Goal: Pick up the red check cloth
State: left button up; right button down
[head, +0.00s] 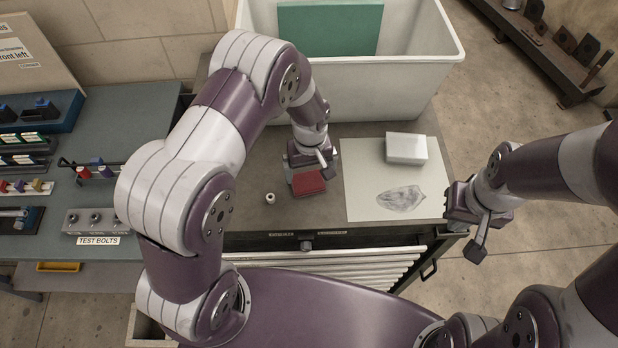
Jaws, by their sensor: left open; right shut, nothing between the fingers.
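The red check cloth (308,186) is a small folded red block on the grey cabinet top, near its front edge. Its check pattern is too small to make out. My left gripper (312,165) is directly over the cloth's back part and hides some of it. Its jaws are open, and I cannot tell whether the fingers touch the cloth. My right gripper (480,245) is shut and empty, off the right side of the cabinet top.
A large white bin (385,95) stands behind. A blue-grey bench (140,115) with racks and test bolts is left.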

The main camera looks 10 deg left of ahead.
aim_at(307, 180)
pick_arm(q)
jog(key=f, duration=0.1)
jog(key=f+p, duration=0.1)
jog(key=f, duration=0.2)
jog(key=shift+s+a, duration=0.1)
jog(key=shift+a, duration=0.2)
jog(key=shift+f, duration=0.1)
jog(key=shift+c, duration=0.9)
jog(key=shift+d, duration=0.1)
jog(key=c, duration=0.6)
pick_arm(e)
notch_tip(307, 180, up, 2)
jog(key=shift+s+r, duration=0.15)
jog(key=shift+r, duration=0.05)
jog(key=shift+a, duration=0.1)
